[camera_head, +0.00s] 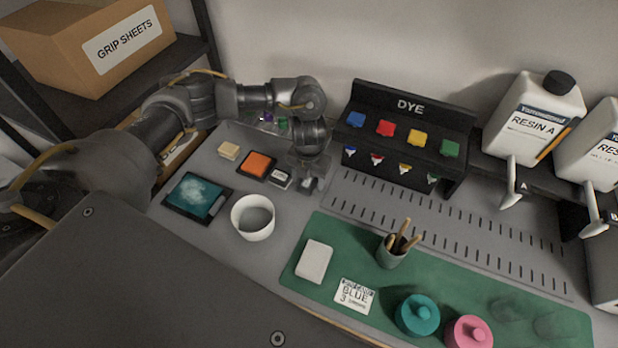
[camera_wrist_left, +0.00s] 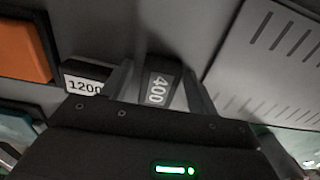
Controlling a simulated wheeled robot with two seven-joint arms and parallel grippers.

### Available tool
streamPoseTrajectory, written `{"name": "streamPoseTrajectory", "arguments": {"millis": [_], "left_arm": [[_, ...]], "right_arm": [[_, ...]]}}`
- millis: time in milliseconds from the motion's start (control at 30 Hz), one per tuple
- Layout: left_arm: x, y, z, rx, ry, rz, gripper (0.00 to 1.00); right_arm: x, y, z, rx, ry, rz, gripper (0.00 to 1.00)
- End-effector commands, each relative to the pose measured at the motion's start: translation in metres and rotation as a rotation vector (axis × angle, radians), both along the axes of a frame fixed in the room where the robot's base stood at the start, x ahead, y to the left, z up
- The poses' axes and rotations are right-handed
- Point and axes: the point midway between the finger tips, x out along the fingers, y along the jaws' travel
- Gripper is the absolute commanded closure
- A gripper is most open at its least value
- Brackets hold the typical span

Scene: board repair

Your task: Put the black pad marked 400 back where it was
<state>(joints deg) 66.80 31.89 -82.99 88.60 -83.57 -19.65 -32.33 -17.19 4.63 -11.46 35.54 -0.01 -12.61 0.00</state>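The black pad marked 400 (camera_wrist_left: 161,88) lies between the two fingers of my left gripper (camera_wrist_left: 159,70) in the left wrist view. A narrow gap shows between the pad and the left finger; the right finger is very close to it. In the head view my left gripper (camera_head: 308,183) points down at the grey work surface, with a pale bit of the pad between its fingers. The black pad marked 1200 (camera_wrist_left: 84,85) sits just left of the gripper; it also shows in the head view (camera_head: 280,178). My right gripper is not in view.
An orange pad (camera_head: 257,164), a beige block (camera_head: 229,151), a dark tray with teal contents (camera_head: 199,197) and a white bowl (camera_head: 253,217) are nearby. The dye rack (camera_head: 405,127) stands right of the gripper. The slotted grey plate (camera_head: 440,230) is bare.

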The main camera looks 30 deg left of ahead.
Motion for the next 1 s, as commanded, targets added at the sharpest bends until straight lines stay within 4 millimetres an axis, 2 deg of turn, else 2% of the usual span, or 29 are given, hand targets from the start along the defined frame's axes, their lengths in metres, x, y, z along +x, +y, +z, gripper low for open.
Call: {"name": "streamPoseTrajectory", "arguments": {"millis": [233, 367, 700, 833, 1000], "left_arm": [[0.000, 0.000, 0.002, 0.000, 0.000, 0.000, 0.41], [0.001, 0.000, 0.013, 0.000, -0.002, -0.002, 0.41], [0.001, 0.000, 0.083, 0.001, -0.005, -0.003, 0.41], [0.000, 0.001, 0.104, 0.001, -0.004, 0.000, 0.41], [0.000, 0.001, 0.120, 0.000, -0.001, 0.000, 0.41]], "right_arm": [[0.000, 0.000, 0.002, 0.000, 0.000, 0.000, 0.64], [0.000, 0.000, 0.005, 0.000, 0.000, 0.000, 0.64], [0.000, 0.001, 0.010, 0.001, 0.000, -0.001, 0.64], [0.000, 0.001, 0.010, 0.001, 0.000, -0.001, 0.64], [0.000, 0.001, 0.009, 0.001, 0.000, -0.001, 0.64]]}}
